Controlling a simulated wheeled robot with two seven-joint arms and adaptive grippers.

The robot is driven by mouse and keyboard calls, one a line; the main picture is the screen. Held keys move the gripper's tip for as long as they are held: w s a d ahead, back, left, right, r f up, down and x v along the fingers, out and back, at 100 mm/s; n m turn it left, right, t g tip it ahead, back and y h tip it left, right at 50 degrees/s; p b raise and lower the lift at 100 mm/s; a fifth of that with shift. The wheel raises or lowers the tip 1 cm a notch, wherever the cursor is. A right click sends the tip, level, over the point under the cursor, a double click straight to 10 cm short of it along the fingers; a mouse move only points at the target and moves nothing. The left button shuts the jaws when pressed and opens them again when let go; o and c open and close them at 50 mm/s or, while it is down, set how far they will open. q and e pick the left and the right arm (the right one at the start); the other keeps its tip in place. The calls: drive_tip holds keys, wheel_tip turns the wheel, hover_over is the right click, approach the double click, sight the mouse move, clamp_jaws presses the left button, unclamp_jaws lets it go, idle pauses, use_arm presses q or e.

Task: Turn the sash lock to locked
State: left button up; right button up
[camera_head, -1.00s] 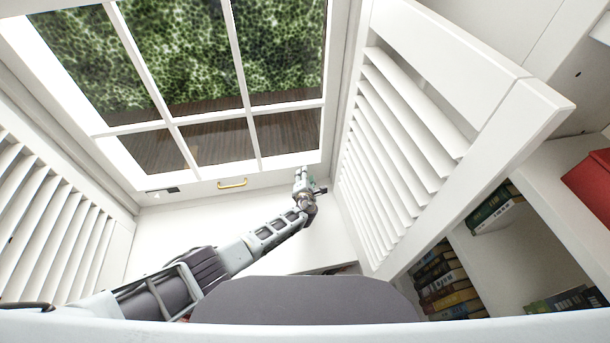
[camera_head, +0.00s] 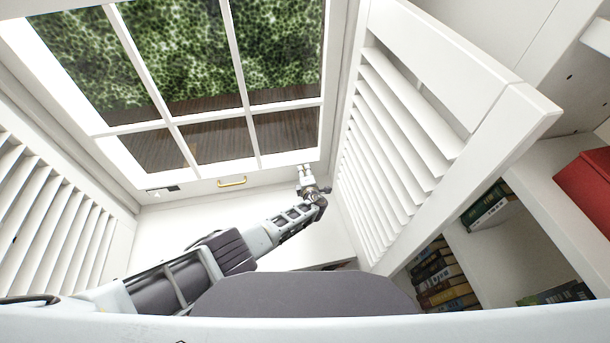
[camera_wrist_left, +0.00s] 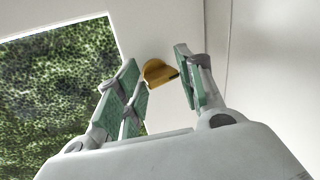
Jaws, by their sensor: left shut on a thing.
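The sash lock shows as a small rounded brass piece (camera_wrist_left: 158,73) on the white window frame, beside the lower corner of the glass in the left wrist view. My left gripper (camera_wrist_left: 160,82) has its green-padded fingers on either side of this brass piece and is shut on it. In the head view my left gripper (camera_head: 305,172) is at the lower right of the window, against the bottom rail. It hides the lock there, so I cannot tell the lock's angle. My right gripper is in neither view.
A brass pull handle (camera_head: 231,182) sits on the bottom rail, left of my gripper. Louvred shutters stand close on the right (camera_head: 400,140) and at the left (camera_head: 50,215). A bookshelf with books (camera_head: 440,280) and a red box (camera_head: 588,188) is at the right.

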use_arm(q)
drive_tip(key=shift+w+r, duration=0.1)
drive_tip(key=o, duration=1)
drive_tip(key=shift+s+d, duration=0.1)
drive_tip(key=shift+s, duration=0.35)
drive_tip(key=shift+s, duration=0.1)
drive_tip(key=v, duration=1.1)
idle(0.8)
drive_tip(key=shift+r, duration=0.1)
drive_tip(key=shift+w, duration=0.25)
